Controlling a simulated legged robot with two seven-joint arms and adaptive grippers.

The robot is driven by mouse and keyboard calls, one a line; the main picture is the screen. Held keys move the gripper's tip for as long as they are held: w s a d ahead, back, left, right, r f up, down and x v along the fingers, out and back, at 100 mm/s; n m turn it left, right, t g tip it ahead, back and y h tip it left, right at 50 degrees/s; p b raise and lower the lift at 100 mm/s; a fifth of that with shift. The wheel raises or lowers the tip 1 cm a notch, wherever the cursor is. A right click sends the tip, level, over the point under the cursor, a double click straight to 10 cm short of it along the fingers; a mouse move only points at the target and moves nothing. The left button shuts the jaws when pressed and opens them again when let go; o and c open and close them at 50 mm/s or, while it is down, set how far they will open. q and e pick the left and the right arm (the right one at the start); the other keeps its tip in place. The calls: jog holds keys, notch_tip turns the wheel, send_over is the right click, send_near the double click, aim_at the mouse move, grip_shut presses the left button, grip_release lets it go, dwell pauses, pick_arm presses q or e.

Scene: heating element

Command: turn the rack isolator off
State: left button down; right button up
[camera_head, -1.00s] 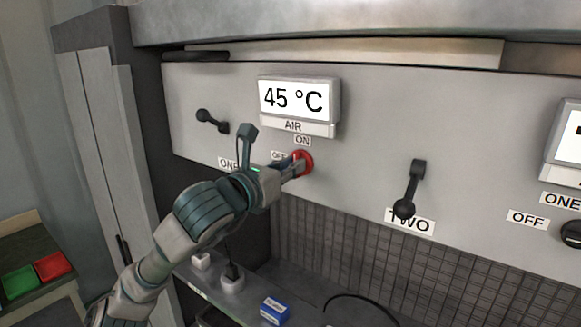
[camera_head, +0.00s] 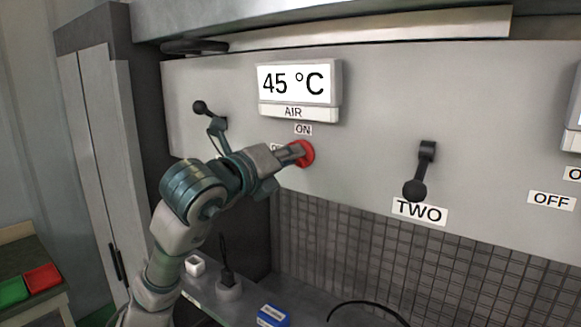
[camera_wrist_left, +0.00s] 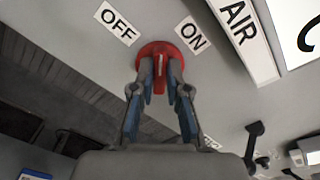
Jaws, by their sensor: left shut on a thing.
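The rack isolator is a red rotary knob (camera_head: 308,153) on the grey panel below the AIR display. An ON label (camera_head: 303,129) sits above it in the head view, and an OFF label (camera_head: 277,148) at its left is mostly hidden by my arm. My left gripper (camera_head: 296,152) reaches in from the left and is shut on the knob. In the left wrist view the fingertips (camera_wrist_left: 164,75) hold the ridge of the red knob (camera_wrist_left: 160,49) from both sides. There the OFF label (camera_wrist_left: 118,25) is upper left and the ON label (camera_wrist_left: 192,34) upper right. My right gripper is not in view.
The AIR display (camera_head: 297,83) reads 45 °C. A black lever (camera_head: 206,111) is to the left, close behind my wrist, and another lever (camera_head: 420,170) hangs above the TWO label. A shelf below holds a blue box (camera_head: 273,316) and a white cube (camera_head: 194,265).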

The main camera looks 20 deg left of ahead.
pick_arm(q)
jog(key=shift+w+a+f+n+b, duration=0.1)
jog(key=shift+n+b, duration=0.75)
jog(key=shift+n, duration=1.5)
jog(key=shift+a+f+n+b, duration=0.1)
jog(key=shift+n+b, duration=0.7)
jog(key=shift+n, duration=1.55)
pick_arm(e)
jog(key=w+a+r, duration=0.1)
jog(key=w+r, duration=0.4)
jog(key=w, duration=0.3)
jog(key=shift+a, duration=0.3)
pick_arm(q)
jog(key=c, duration=1.2)
grip_release()
jog(key=shift+w, duration=0.1)
jog(key=shift+o, duration=0.2)
jog(key=shift+w+f, duration=0.1)
jog(key=shift+a, duration=0.1)
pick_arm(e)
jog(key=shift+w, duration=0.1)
pick_arm(q)
jog(key=v, duration=1.2)
